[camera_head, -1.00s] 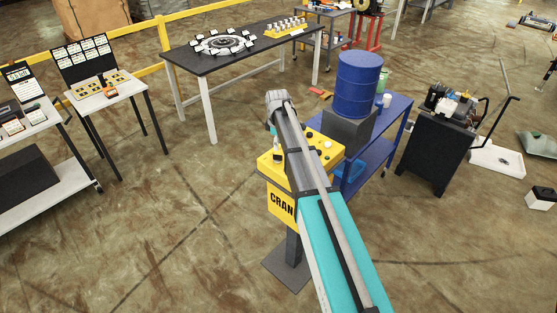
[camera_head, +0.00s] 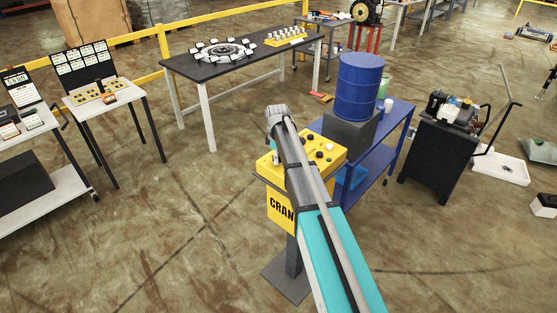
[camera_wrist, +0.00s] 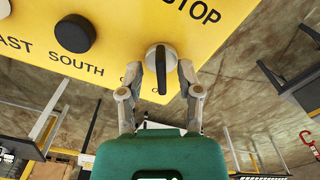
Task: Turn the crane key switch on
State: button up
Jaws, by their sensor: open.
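The yellow crane control box (camera_head: 282,206) stands on a post in the middle of the head view, with my arm across it. In the wrist view its yellow face (camera_wrist: 115,30) shows the words STOP and SOUTH. The key switch (camera_wrist: 161,62) is a round silver disc with a black upright bar, near the panel's lower edge. My gripper (camera_wrist: 168,64) is open, with one fingertip on each side of the key switch. I cannot tell whether the fingers touch it. The left finger partly hides the lettering beside it. In the head view my arm hides the key switch.
A black knob (camera_wrist: 75,33) sits left of the key switch. A dark table (camera_head: 187,66) is behind. Open floor lies left of and in front of the box.

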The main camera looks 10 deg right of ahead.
dwell(0.3)
grip_shut()
jog(key=shift+d, duration=0.15)
jog(key=shift+m, duration=0.3)
jog(key=m, duration=0.5)
jog(key=shift+w, duration=0.1)
jog(key=m, duration=0.6)
jog(key=shift+m, duration=0.3)
dwell(0.4)
